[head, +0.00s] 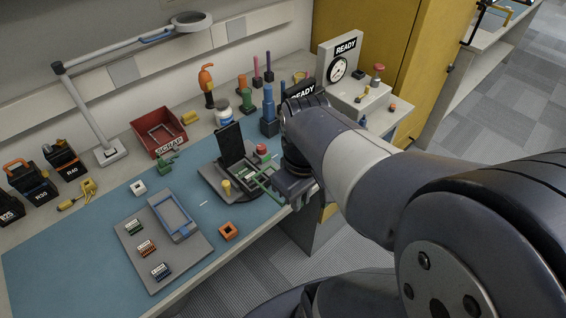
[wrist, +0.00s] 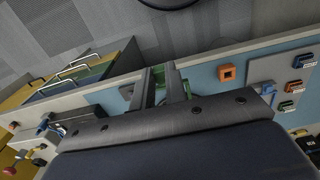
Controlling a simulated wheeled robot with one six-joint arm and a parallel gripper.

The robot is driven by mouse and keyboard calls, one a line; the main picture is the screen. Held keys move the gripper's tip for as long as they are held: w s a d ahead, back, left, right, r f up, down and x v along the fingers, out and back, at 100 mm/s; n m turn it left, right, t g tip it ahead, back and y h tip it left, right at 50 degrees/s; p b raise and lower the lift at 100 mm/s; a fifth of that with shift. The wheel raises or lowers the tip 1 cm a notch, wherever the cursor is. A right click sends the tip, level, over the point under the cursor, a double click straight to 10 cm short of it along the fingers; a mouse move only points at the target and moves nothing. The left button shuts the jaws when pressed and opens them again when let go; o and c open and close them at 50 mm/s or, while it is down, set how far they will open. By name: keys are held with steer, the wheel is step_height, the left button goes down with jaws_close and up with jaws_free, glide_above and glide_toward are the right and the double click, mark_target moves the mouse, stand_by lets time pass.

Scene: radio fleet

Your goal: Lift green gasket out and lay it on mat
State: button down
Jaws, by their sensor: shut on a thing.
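The green gasket (head: 264,187) shows as thin green edges at the dark fixture (head: 212,178), whose dark lid (head: 230,143) stands upright. My gripper (head: 282,191) is at the gasket's right end, shut on it. The blue mat (head: 62,262) covers much of the bench.
On the mat lie a grey board (head: 170,262) with a blue frame and small connectors, an orange block (head: 228,231) and a white block (head: 138,188). A red scrap bin (head: 160,130), a lamp (head: 105,152) and blue cylinders (head: 269,112) stand behind. Bare mat shows at left.

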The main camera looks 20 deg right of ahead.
steer(key=shift+r+p, duration=1.85)
steer(key=shift+r, duration=0.15)
steer(key=shift+w+f, duration=0.1)
steer(key=shift+f, duration=0.05)
